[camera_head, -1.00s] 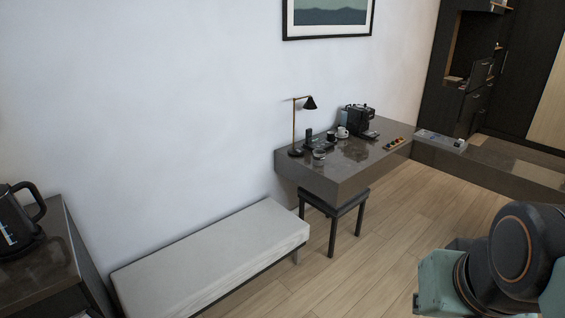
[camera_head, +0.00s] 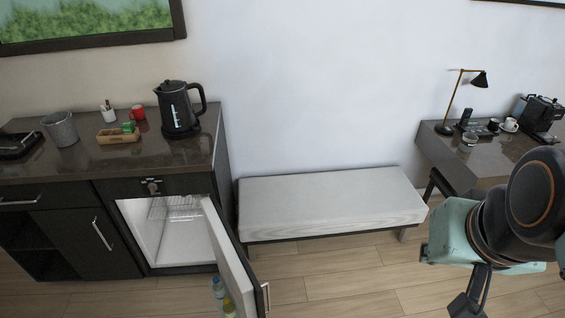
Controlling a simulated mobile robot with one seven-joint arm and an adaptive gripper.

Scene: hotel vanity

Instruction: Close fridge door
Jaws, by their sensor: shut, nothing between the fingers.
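The fridge (camera_head: 180,262) is a small white-lined compartment with a wire shelf, built into the dark cabinet at left. Its door (camera_head: 236,268) stands wide open, swung out toward me, hinged at the right side of the opening. The door's metal handle (camera_head: 265,298) is on its outer face, at the lower right. My gripper (camera_head: 467,303) shows partly at the lower right, dark and shut with nothing in it. It is well to the right of the door and apart from it. The bottom frame edge cuts off the lower door.
Bottles (camera_head: 222,298) sit in the door's inner side. A kettle (camera_head: 180,108), wooden tray (camera_head: 118,135), red mug (camera_head: 138,112) and bucket (camera_head: 61,129) stand on the cabinet top. A bench (camera_head: 330,203) lines the wall; a desk (camera_head: 468,165) is at right. Floor between door and gripper is clear.

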